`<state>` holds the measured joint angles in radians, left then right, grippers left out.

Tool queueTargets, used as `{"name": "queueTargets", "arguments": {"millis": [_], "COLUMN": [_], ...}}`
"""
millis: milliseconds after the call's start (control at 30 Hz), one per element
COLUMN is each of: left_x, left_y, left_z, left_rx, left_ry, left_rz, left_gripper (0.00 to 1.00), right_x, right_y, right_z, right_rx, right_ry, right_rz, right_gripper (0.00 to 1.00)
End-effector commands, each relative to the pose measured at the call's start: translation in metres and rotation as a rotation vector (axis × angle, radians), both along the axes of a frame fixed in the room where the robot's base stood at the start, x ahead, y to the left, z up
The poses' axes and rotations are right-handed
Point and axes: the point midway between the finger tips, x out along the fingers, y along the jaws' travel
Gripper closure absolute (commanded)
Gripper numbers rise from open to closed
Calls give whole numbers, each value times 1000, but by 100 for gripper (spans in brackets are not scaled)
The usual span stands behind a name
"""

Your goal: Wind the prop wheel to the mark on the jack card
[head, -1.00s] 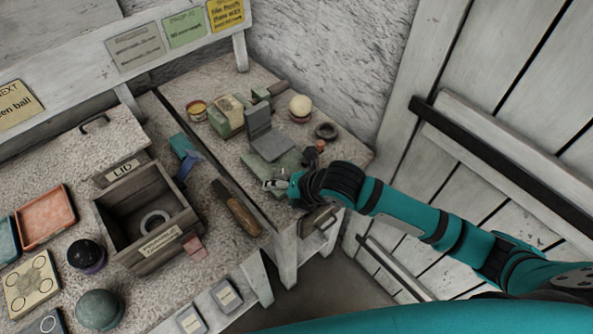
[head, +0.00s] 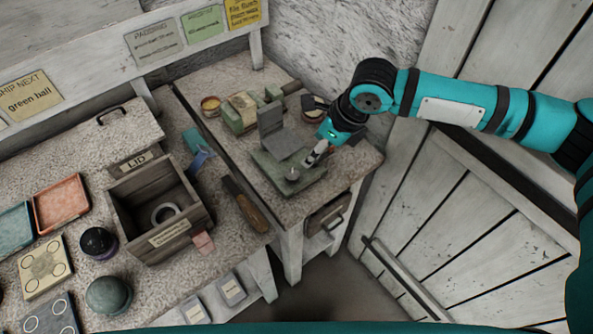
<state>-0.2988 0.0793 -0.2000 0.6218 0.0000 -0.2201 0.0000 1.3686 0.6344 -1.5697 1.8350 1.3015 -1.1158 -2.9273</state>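The prop device has a flat green base (head: 312,181) on the right-hand bench, with a grey hinged plate (head: 272,122) standing up from it. A small round grey knob (head: 293,174), which looks like the prop wheel, sits at the base's near side. My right gripper (head: 313,159) hangs just above and right of this knob, pointing down towards it, apparently apart from it. Its finger opening is too small to tell. A green card (head: 203,23) on the back rail may be the jack card; its writing and any mark are unreadable. My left gripper is out of view.
Behind the device stand a green block-like fixture (head: 240,110) and a small tin (head: 210,105). A wooden-handled tool (head: 245,205) lies to the left, near an open wooden box (head: 158,210).

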Motion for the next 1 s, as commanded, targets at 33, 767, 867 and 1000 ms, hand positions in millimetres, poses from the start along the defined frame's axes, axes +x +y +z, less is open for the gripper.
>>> {"name": "queueTargets", "arguments": {"millis": [33,767,867,1000], "left_x": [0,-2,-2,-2], "left_y": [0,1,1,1], "left_z": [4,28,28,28], "left_rx": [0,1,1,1], "left_ry": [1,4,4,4], "left_rz": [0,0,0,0], "left_gripper": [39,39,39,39], "right_x": [1,30,31,31], "right_y": [3,48,49,50], "right_z": [-9,-134,-139,-141], "right_rx": [-2,1,2,2], "right_ry": [3,-1,-1,-1], "right_rz": [-1,-2,-2,-2], "right_gripper": [39,39,39,39]}}
